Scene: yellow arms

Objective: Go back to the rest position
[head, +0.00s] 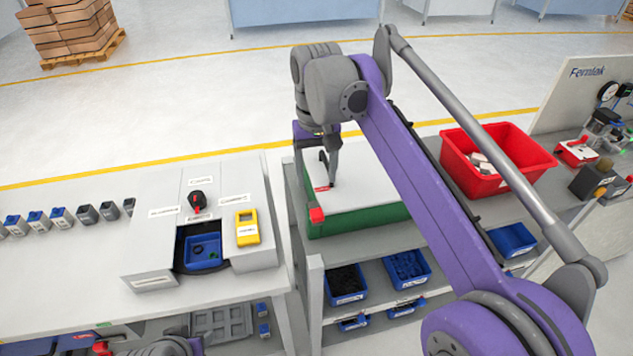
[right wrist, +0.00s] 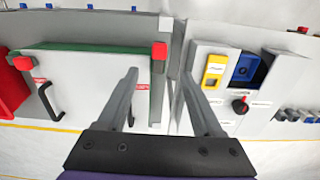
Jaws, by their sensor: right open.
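My right gripper (head: 331,166) hangs over the left part of a green box with a pale lid (head: 370,180). In the right wrist view its two grey fingers (right wrist: 160,82) stand wide apart with nothing between them. In that view the fingers are over the gap between the box and the grey station to its side. A black handle (right wrist: 47,103) on the lid is clear of the fingers there. Part of my left arm (head: 160,347) shows at the bottom left of the head view; its gripper is out of the picture.
A grey station (head: 262,262) with a black-red knob (head: 198,201), a blue bin (head: 203,250) and a yellow device (head: 247,228) stands left of the box. A red bin (head: 535,156) is right of it. Blue bins (head: 345,284) sit on the lower shelf.

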